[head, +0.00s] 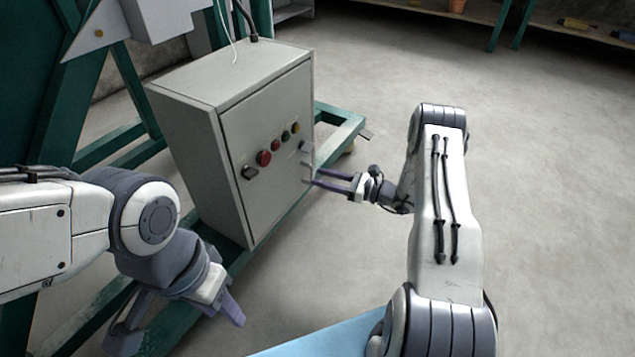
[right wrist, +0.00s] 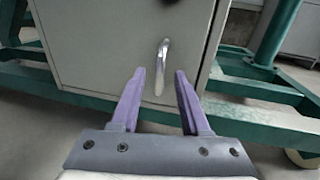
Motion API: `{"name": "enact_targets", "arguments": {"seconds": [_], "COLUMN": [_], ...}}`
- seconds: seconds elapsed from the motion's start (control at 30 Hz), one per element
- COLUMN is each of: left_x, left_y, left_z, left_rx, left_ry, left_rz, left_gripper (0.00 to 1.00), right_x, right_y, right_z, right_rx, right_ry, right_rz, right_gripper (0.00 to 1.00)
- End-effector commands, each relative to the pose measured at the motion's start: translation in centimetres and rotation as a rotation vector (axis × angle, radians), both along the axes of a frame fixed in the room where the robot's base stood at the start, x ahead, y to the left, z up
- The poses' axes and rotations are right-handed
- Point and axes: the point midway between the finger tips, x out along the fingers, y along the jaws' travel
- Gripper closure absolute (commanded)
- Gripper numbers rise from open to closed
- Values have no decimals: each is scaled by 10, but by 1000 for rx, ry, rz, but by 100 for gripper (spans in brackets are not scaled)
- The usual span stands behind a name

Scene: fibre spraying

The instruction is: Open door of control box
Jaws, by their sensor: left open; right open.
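The grey control box (head: 187,130) stands left of centre in the head view. Its door (head: 262,205) looks closed and carries several coloured buttons and a dark knob. A metal handle (head: 307,157) is at the door's right edge; in the right wrist view the handle (right wrist: 161,65) stands upright. My right gripper (head: 311,176) is open in front of the handle. In the right wrist view its purple fingertips (right wrist: 160,74) lie either side of the handle's lower part; contact cannot be told. My left gripper (head: 228,303) is open and empty, low at left, away from the box.
A green metal frame (head: 345,125) runs under and behind the box; its beams also cross the right wrist view (right wrist: 255,90). A light blue surface (head: 320,338) is at the bottom. Concrete floor to the right is clear. Shelves (head: 470,15) stand far back.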

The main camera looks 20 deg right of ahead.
Motion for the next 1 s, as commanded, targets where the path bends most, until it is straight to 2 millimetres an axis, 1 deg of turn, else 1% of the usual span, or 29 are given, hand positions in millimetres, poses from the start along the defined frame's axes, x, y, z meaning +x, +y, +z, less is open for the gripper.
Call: {"name": "enact_targets", "arguments": {"seconds": [0.03,0.17,0.47,0.5,0.53,0.57,0.6,1.0], "left_x": [0,0,0,0,0,0,0,0], "left_y": [0,0,0,0,0,0,0,0], "left_z": [-6,-10,-9,-9,-9,-9,-9,-9], "left_rx": [0,0,0,0,0,0,0,0], "left_ry": [0,0,0,0,0,0,0,0], "left_rz": [0,0,0,0,0,0,0,0], "left_gripper": [55,55,55,55,55,55,55,55], "right_x": [4,10,12,12,12,12,12,12], "right_y": [5,13,15,14,14,14,14,14], "right_z": [-2,-1,0,0,0,0,0,0], "right_rx": [-1,-1,-1,-1,-1,-1,-1,-1], "right_ry": [-2,0,1,1,1,1,1,1], "right_rz": [3,2,0,0,0,0,0,0], "right_gripper": [54,54,54,62,73,85,100,100]}}
